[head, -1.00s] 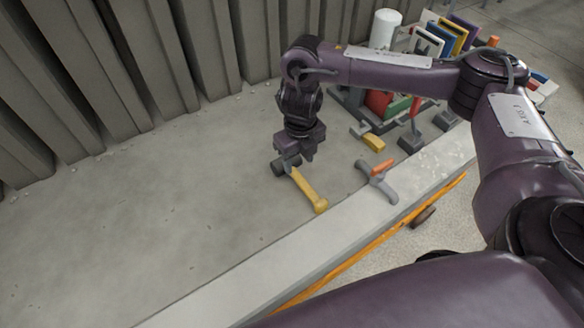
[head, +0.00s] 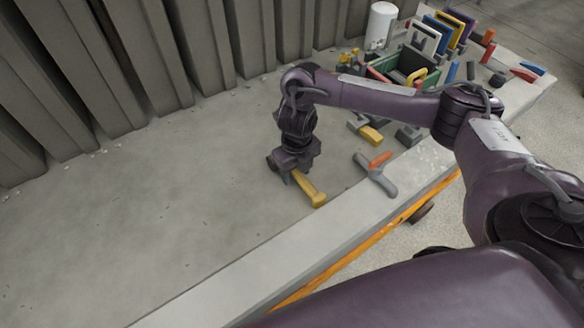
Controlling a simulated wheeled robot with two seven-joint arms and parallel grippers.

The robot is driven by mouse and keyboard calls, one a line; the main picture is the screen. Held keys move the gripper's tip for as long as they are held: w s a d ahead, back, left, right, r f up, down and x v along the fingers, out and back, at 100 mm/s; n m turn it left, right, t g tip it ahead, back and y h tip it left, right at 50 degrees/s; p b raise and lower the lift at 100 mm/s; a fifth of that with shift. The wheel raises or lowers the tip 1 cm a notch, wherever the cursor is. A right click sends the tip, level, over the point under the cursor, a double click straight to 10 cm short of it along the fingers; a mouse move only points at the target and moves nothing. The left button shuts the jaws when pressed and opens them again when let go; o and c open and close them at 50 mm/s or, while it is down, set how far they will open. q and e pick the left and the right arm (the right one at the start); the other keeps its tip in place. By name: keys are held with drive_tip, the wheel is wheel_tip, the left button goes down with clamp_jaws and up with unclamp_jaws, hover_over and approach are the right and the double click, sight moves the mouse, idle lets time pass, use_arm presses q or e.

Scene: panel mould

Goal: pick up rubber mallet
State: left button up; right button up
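The rubber mallet (head: 311,192) lies on the grey concrete surface, with a yellow handle pointing to the lower right. Its dark head is mostly hidden under my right gripper. My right gripper (head: 291,174) points down right over the mallet, at the head end of the handle. Its fingertips are hidden by the gripper body and the mallet, so I cannot see whether they are open or closed on it. My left gripper is not in view.
A grey tool with an orange part (head: 375,175) lies right of the mallet, near the pale ledge (head: 250,272). A yellow-handled tool (head: 369,134) lies behind it. A green crate (head: 412,66) and a white cylinder (head: 381,25) stand at the back. The left floor is clear.

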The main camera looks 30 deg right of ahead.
clamp_jaws()
